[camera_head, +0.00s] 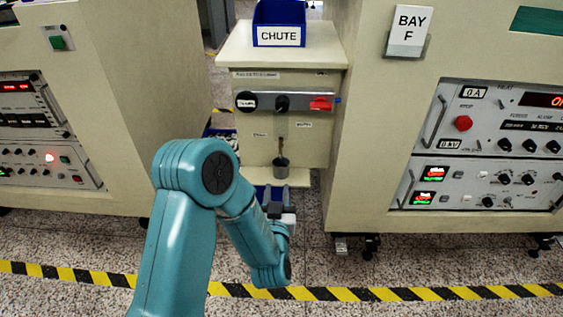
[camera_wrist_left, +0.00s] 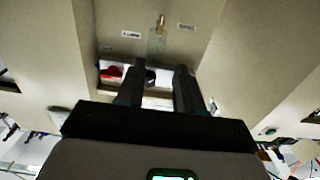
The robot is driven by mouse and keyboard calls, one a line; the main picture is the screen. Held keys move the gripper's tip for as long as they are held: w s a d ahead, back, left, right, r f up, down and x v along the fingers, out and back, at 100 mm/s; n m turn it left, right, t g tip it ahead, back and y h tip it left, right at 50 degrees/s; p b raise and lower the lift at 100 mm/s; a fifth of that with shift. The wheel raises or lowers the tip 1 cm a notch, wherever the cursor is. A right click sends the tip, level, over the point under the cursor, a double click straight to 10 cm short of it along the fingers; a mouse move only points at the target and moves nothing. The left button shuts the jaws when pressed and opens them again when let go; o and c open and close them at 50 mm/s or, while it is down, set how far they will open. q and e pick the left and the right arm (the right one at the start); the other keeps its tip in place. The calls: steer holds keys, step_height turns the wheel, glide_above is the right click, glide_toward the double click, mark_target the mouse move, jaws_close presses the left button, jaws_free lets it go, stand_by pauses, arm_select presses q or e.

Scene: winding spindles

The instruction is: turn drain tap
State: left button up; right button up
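The cabinet in the head view has a grey strip with a round black knob (camera_head: 246,101) at the left, a black tap-like fitting (camera_head: 282,103) in the middle and a red handle (camera_head: 320,103) at the right. I cannot read which label marks the drain tap. My right gripper is not in view.
A blue bin marked CHUTE (camera_head: 279,22) stands on the cabinet top. Large beige machines flank it; the right one carries a BAY F sign (camera_head: 408,30). A blue object (camera_head: 262,191) is behind my gripper. Striped tape (camera_head: 400,294) crosses the floor.

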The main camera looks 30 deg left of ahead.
mark_target(280, 150)
arm_select(q)
steer(key=b+x, duration=0.3)
steer(key=x, duration=1.3)
steer(key=shift+w+b, duration=0.1)
steer(key=shift+b, duration=0.25)
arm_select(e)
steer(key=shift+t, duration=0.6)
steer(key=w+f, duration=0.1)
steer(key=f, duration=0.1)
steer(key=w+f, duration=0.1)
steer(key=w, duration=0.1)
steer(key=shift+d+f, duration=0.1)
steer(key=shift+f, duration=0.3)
arm_select(q)
steer(key=shift+d, duration=0.1)
jaws_close()
